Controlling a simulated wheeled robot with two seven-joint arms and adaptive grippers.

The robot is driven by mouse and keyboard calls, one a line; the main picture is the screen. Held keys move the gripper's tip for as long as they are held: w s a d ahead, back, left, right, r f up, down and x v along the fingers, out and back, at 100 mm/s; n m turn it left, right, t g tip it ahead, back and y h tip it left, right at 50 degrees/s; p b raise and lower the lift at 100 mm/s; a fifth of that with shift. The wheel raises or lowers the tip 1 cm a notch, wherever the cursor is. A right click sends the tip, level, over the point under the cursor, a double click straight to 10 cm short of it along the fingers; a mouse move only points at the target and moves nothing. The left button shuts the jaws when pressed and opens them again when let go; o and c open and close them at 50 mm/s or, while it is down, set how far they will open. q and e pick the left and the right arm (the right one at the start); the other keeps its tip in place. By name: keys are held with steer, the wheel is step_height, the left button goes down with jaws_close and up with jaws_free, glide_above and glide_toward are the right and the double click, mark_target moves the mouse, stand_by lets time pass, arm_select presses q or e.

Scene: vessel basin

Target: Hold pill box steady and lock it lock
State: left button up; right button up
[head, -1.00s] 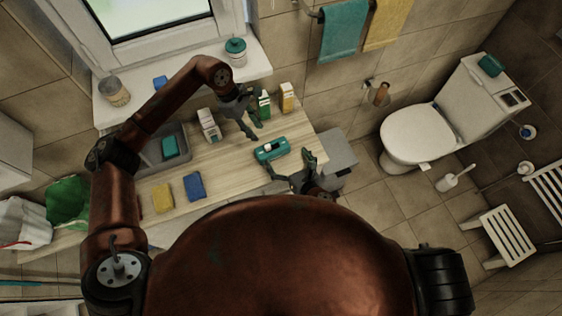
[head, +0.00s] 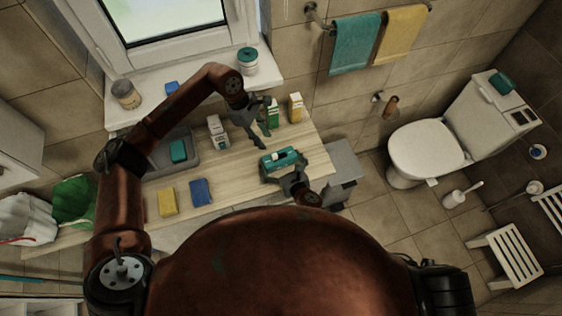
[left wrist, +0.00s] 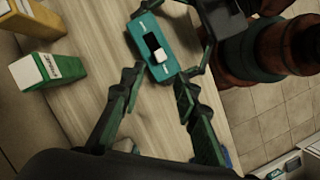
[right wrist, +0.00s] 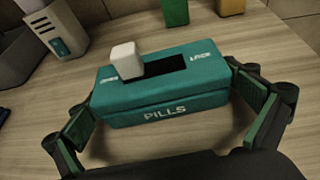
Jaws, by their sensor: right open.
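The teal pill box (head: 284,162) lies on the wooden counter near its right end. "PILLS" shows on its front in the right wrist view (right wrist: 165,112). A white sliding lock knob (right wrist: 126,58) stands at the left end of a dark slot in its top; the small white labels are hard to read. My right gripper (right wrist: 163,98) is open, its fingers on either side of the box; the right finger is close to the box's end, contact unclear. My left gripper (left wrist: 159,82) is open and empty, its tips above the counter beside the box.
Green (head: 273,113), orange (head: 295,107) and white (head: 217,131) cartons stand behind on the counter (head: 235,184). A grey basin with a teal bar (head: 178,151), a yellow sponge (head: 168,202) and a blue sponge (head: 201,191) are to the left. The counter ends just right of the box.

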steer(key=shift+c, duration=0.3)
steer(key=c, duration=0.8)
arm_select(q)
steer(key=shift+s+a+f, duration=0.1)
steer(key=shift+f, duration=0.05)
steer(key=c, duration=0.3)
steer(key=shift+s+a+f+n, duration=0.15)
steer(key=shift+a+f+n, duration=0.05)
steer(key=shift+f+n, duration=0.1)
steer(key=shift+c, duration=0.8)
arm_select(e)
steer(key=shift+d, duration=0.1)
arm_select(q)
steer(key=s+a+n+h, duration=0.1)
steer(key=s+a+f+n+t+h, duration=0.1)
steer(key=a, duration=0.1)
steer(key=a+f+n+t+h, duration=0.1)
steer(key=shift+s+a+f+n, duration=0.15)
steer(key=shift+s+n, duration=0.25)
jaws_close()
arm_select(e)
steer(key=shift+s, duration=0.1)
arm_select(q)
steer(key=s+a+n+t+h, duration=0.1)
steer(key=s+a+n+t, duration=0.2)
steer(key=s+a+n, duration=0.1)
steer(key=shift+a+r, duration=0.45)
steer(key=shift+a, duration=0.15)
